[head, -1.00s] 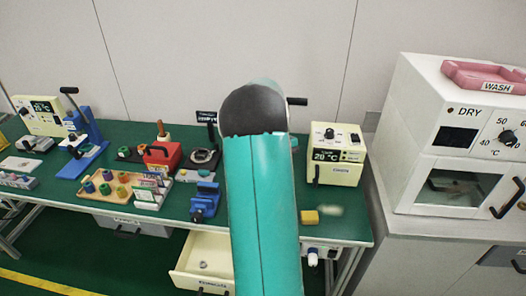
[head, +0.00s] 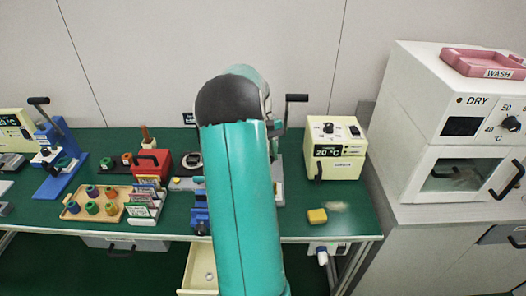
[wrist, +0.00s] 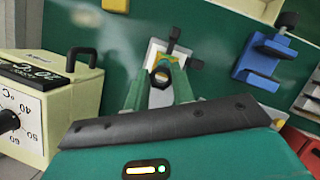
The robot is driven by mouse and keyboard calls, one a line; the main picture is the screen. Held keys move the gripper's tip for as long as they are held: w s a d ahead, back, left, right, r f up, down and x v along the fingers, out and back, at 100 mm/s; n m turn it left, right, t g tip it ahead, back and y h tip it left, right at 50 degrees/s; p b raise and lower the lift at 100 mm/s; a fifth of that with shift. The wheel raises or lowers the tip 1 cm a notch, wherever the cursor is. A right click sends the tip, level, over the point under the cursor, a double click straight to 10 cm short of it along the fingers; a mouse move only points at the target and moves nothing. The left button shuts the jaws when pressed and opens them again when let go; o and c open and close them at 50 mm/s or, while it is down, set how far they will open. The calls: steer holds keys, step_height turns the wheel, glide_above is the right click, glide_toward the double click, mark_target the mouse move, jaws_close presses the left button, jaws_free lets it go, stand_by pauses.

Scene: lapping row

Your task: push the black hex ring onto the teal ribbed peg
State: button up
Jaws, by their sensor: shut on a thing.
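My gripper (wrist: 161,84) shows in the wrist view, its two green fingers closed in on a small dark ring, which I take for the black hex ring (wrist: 163,73). The ring is between the fingertips, in front of a pale fixture (wrist: 157,50) with black knobs. I cannot tell whether the ring touches the fixture.
A cream heater box (head: 334,148) stands right of my arm, with a yellow block (head: 317,216) in front. A blue clamp (wrist: 265,58) stands beside the fixture. Left are a wooden tray (head: 72,211) of coloured spools and a red box (head: 152,163). An open drawer (head: 188,277) juts out below.

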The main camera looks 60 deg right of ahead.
steer(key=shift+s+r, duration=0.1)
steer(key=shift+s, duration=0.15)
steer(key=shift+s+f, duration=0.1)
steer(key=shift+f, duration=0.55)
steer(key=shift+a+f, duration=0.1)
steer(key=shift+f, duration=2.15)
steer(key=shift+f, duration=2.15)
steer(key=o, duration=1)
steer(key=shift+o, duration=0.2)
